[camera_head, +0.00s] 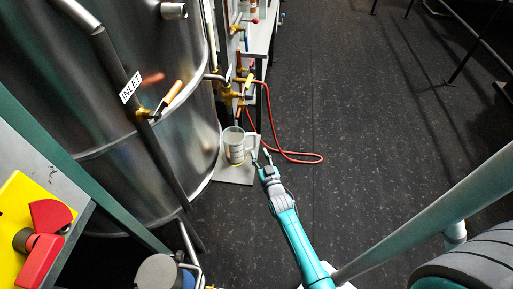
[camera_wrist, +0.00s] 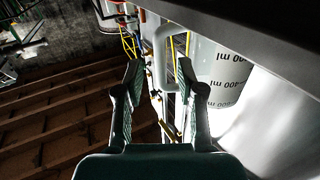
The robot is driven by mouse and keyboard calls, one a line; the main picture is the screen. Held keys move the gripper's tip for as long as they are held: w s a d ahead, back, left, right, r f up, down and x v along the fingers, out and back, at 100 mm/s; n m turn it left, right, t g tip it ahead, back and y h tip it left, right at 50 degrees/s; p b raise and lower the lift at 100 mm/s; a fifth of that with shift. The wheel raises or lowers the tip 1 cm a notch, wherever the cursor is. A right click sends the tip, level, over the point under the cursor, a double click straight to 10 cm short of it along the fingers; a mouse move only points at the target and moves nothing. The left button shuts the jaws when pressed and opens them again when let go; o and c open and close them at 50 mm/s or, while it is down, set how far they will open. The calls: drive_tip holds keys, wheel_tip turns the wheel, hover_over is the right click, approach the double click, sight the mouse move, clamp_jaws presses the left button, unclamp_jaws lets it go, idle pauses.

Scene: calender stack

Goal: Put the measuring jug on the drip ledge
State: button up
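The clear measuring jug (camera_head: 234,149) stands on a pale square drip ledge (camera_head: 238,174) at the foot of the steel tank. Its handle points right, toward my gripper (camera_head: 267,156), which is just right of the jug. In the wrist view the jug (camera_wrist: 226,72) shows "400 ml" marks at the right. Its pale handle (camera_wrist: 160,60) lies ahead, between the lines of my fingers. My gripper (camera_wrist: 160,95) is open, with nothing clearly held between the fingers. Whether a finger touches the handle, I cannot tell.
The tank (camera_head: 140,120) with an "INLET" pipe (camera_head: 128,88) rises left of the jug. A red hose (camera_head: 297,158) lies on the floor behind my gripper, below brass valves (camera_head: 236,92). Dark floor (camera_head: 390,120) is clear to the right.

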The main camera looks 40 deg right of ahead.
drive_tip(key=v, duration=0.5)
drive_tip(key=shift+s+a, duration=0.15)
drive_tip(key=shift+s, duration=0.2)
drive_tip(key=s+a+r+n+y, duration=0.3)
drive_tip(key=s+a+y, duration=0.1)
drive_tip(key=s+a, duration=1.35)
drive_tip(key=s+a+r+n+y, duration=0.1)
drive_tip(key=s+a+r+y, duration=0.1)
drive_tip(key=s+r, duration=0.5)
drive_tip(key=s+a+r+n+g+y, duration=0.1)
drive_tip(key=s+a+r, duration=0.2)
drive_tip(key=s+r, duration=0.5)
drive_tip(key=shift+s+a+y, duration=0.3)
drive_tip(key=shift+s+y, duration=0.1)
drive_tip(key=shift+s, duration=0.85)
drive_tip(key=shift+a, duration=0.15)
